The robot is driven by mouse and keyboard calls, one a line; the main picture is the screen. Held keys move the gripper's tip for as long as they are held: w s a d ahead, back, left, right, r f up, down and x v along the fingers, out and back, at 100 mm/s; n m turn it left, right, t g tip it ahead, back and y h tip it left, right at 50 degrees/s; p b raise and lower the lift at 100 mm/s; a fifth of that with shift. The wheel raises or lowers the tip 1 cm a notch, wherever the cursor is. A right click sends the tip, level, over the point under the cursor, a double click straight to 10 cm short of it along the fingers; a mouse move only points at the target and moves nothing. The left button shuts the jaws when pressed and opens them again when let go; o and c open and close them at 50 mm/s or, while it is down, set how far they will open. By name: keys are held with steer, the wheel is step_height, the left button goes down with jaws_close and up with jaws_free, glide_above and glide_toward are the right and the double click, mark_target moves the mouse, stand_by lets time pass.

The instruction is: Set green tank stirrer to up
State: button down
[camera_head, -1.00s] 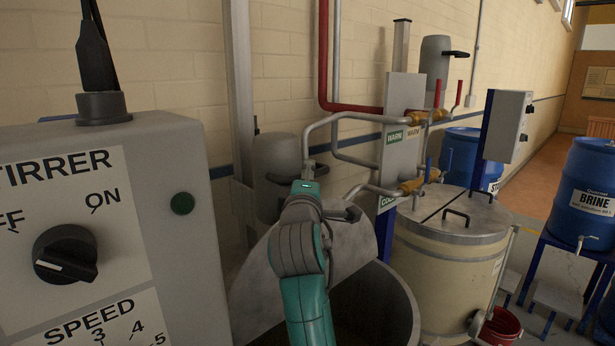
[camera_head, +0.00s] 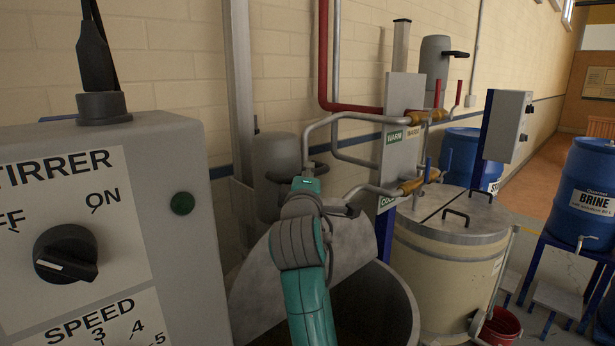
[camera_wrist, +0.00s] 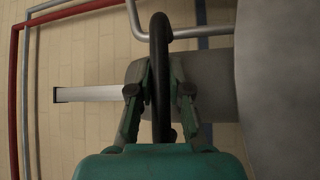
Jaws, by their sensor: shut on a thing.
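The stirrer's grey motor housing (camera_head: 277,158) sits low on its upright mast (camera_head: 238,90), behind an open grey tank (camera_head: 392,290) with a raised lid half. Its black handle (camera_head: 278,178) sticks out towards me, partly hidden behind my gripper (camera_head: 307,183) in the head view. In the wrist view the handle (camera_wrist: 160,35) runs as a dark bar between the green fingers of my gripper (camera_wrist: 160,78), which are shut on it. The tank's colour label is not in view.
A control box (camera_head: 170,240) with a stirrer switch stands close at left. Red and grey pipes (camera_head: 324,60) with valves run at right of the mast. A lidded cream tank (camera_head: 450,265) and a second, raised stirrer motor (camera_head: 435,65) stand further right.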

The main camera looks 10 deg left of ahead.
step_height(320, 180, up, 30)
steer(key=shift+r, duration=0.25)
steer(key=shift+s, duration=0.1)
steer(key=c, duration=1.1)
jaws_free()
steer(key=shift+f, duration=0.1)
steer(key=s+d+f, duration=0.1)
steer(key=s, duration=1)
steer(key=shift+s+d+f, duration=0.15)
steer(key=shift+s+f, duration=0.15)
steer(key=shift+f, duration=0.05)
